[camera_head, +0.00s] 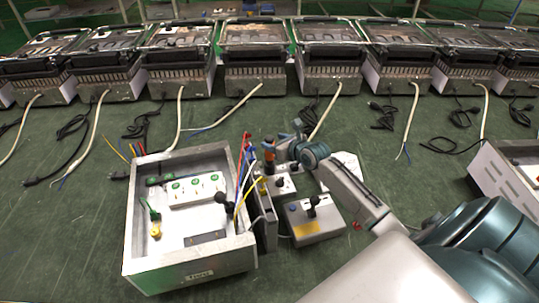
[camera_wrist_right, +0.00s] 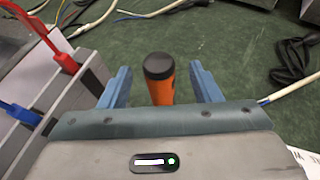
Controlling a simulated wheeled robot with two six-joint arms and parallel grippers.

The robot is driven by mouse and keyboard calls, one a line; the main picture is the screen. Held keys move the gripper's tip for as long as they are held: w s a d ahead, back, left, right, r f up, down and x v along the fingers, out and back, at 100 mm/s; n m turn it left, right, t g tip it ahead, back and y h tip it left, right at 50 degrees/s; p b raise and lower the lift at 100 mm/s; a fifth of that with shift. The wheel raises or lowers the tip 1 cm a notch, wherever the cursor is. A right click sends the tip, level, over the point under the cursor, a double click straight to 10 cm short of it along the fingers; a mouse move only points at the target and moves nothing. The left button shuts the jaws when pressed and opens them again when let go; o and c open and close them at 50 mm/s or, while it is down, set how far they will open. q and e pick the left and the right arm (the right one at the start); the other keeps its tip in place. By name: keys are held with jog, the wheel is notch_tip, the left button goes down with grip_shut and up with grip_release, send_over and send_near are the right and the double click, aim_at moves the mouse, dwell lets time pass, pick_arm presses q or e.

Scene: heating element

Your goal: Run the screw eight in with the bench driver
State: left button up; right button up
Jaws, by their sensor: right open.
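The bench driver appears to be an orange handle with a black cap (camera_wrist_right: 160,85), upright between the fingers of my right gripper (camera_wrist_right: 161,88) in the wrist view. Both blue fingers stand apart from it, with a gap on each side. In the head view the orange handle (camera_head: 269,155) shows beside my right gripper (camera_head: 274,145), just right of the open metal box (camera_head: 190,271). Inside the box are a white block with green marks (camera_head: 196,190) and a green and yellow part (camera_head: 153,219). I cannot tell which screw is number eight. My left gripper is out of view.
Red, blue and yellow wires rise by the metal box's right wall. A row of heater units (camera_head: 256,60) with loose cables lines the back. Another metal case (camera_head: 507,172) is at right.

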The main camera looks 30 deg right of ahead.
aim_at(267, 138)
jog(key=shift+w+a, duration=0.1)
jog(key=shift+w, duration=0.3)
jog(key=x, duration=0.4)
jog(key=shift+s+f, duration=0.1)
jog(key=shift+w, duration=0.25)
jog(key=shift+c, duration=0.3)
jog(key=c, duration=1.1)
grip_shut()
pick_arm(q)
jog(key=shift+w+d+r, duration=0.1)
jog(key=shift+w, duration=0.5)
